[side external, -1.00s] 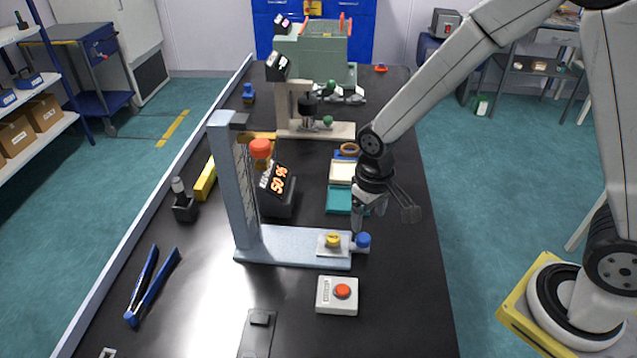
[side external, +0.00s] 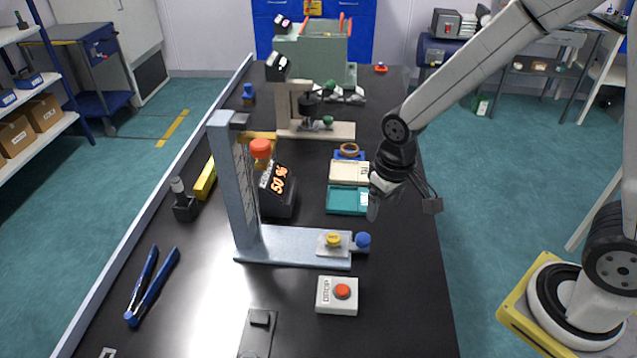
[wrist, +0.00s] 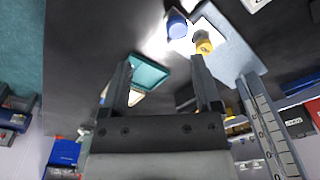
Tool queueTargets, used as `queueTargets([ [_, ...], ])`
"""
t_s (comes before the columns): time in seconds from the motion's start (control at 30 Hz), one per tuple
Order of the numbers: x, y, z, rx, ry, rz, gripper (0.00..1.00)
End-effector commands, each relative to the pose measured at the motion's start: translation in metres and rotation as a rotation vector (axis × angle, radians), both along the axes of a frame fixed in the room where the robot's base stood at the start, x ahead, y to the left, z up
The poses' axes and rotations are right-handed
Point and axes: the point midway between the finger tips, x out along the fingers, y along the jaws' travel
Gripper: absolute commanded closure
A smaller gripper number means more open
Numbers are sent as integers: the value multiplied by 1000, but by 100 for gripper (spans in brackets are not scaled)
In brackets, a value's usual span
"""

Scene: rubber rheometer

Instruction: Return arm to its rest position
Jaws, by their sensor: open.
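My gripper (side external: 374,204) hangs over the right side of the black bench, right of the teal tray (side external: 343,201) and above the blue knob (side external: 363,240). It is apart from both, as far as I can tell. In the wrist view my gripper (wrist: 161,62) shows two dark fingers standing apart with nothing between them. The teal tray (wrist: 150,71) lies beyond the gap, partly behind the left finger. The blue knob (wrist: 176,26) and yellow knob (wrist: 203,43) are near the top.
A white box with a red button (side external: 341,292) lies in front. A green-grey machine (side external: 315,50) stands at the far end. The bench's right edge is clear.

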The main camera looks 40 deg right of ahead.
Motion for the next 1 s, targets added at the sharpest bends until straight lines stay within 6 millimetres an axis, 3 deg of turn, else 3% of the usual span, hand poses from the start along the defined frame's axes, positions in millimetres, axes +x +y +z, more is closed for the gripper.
queueTargets([
  [0.2,-27,-26,15,2,-89,-5,19],
  [0.43,-49,-42,21,-5,-158,-3,19],
  [1.0,-54,-45,22,-8,-172,-1,19],
])
